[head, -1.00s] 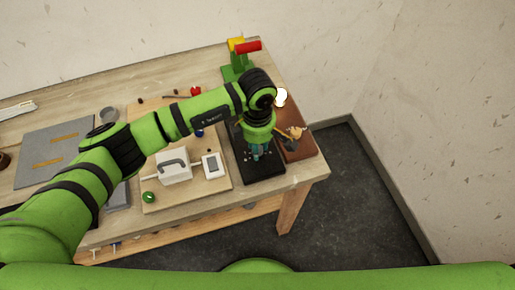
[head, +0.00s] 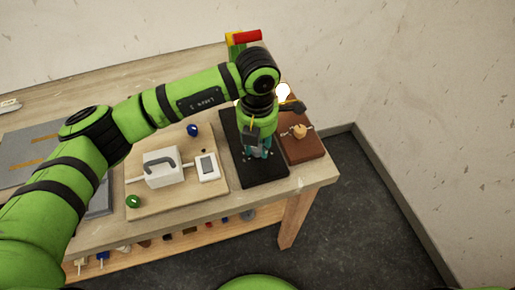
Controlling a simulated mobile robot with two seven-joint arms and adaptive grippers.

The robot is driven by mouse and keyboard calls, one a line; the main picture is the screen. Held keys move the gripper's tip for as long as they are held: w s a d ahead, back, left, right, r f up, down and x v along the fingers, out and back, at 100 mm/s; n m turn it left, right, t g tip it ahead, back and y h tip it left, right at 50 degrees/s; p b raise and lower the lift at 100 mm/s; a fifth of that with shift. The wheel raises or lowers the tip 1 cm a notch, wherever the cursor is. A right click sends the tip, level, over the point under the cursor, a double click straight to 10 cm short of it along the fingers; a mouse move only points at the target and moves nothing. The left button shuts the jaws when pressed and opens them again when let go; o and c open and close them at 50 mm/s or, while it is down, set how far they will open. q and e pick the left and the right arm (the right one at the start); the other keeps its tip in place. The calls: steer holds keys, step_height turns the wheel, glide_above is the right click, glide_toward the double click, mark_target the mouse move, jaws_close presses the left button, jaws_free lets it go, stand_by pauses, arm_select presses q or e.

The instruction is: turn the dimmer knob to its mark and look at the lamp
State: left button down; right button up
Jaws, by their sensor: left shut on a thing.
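My left gripper (head: 258,152) reaches down from above onto the black board (head: 268,177) near the right end of the bench. Its teal fingers are shut at the board's surface. The dimmer knob is hidden between and under the fingers, and its mark cannot be seen. The lamp's bulb (head: 283,92) glows bright white just behind the gripper, partly covered by my wrist. My right gripper is not in view.
A brown block (head: 305,150) with a small tan piece (head: 300,131) stands right of the black board. Left of it, a wooden board (head: 178,200) holds a white box (head: 163,168), a small meter (head: 207,167), and blue and green knobs. A red-topped green stand (head: 246,38) is behind.

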arm_select(q)
steer(key=n+b, duration=0.2)
steer(key=n, duration=0.1)
steer(key=shift+f+n+b, duration=0.25)
steer(key=shift+n+b, duration=0.05)
steer(key=shift+r+n+b, duration=0.15)
steer(key=shift+n+b, duration=1)
steer(key=shift+n, duration=0.75)
steer(key=c, duration=0.9)
jaws_free()
steer(key=shift+c, duration=0.2)
steer(key=shift+r, duration=0.2)
step_height(320, 180, up, 12)
steer(key=shift+f, duration=0.15)
